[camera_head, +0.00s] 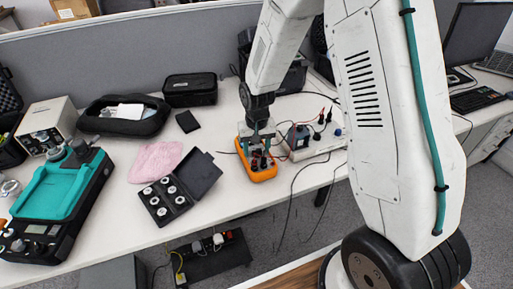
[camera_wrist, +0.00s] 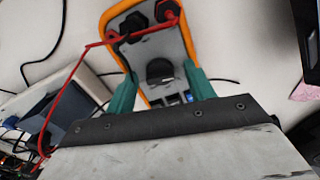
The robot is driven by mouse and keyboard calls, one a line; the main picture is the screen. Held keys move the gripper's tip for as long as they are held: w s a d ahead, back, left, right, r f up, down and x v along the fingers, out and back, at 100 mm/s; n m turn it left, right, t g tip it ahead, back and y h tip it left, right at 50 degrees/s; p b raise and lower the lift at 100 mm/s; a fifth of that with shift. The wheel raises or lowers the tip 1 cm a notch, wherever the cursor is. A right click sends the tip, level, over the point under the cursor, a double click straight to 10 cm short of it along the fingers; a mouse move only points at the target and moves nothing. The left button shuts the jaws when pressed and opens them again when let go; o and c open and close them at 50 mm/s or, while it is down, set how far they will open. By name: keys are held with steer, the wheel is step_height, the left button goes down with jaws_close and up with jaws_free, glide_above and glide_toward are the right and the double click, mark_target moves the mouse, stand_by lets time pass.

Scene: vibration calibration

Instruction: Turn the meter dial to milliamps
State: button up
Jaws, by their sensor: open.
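The orange-edged meter (camera_head: 259,174) lies on the white table, directly below my gripper (camera_head: 256,148). In the wrist view the meter (camera_wrist: 192,40) has a grey face, and red leads plug into black jacks at its far end. A dark round dial (camera_wrist: 159,70) sits on the face. My gripper (camera_wrist: 161,90) has two teal fingers, set apart on either side of the meter's lower part, with the dial lying between them in the picture. I cannot tell whether the fingers touch the dial. The dial's marks are too small to read, and the gripper base hides the meter's near end.
A grey device with a dark block (camera_head: 299,137) and cables stands right of the meter. To the left are an open black weight case (camera_head: 205,176), a pink cloth (camera_head: 154,161) and a teal-topped machine (camera_head: 57,190). A black box (camera_head: 190,90) stands behind. Loose cables hang over the table's front edge.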

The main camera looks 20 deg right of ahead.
steer(key=c, duration=1)
steer(key=shift+o, duration=0.2)
steer(key=shift+m, duration=0.4)
steer(key=m, duration=0.3)
steer(key=shift+m, duration=1.9)
steer(key=shift+w, duration=0.1)
steer(key=o, duration=1)
steer(key=shift+c, duration=0.2)
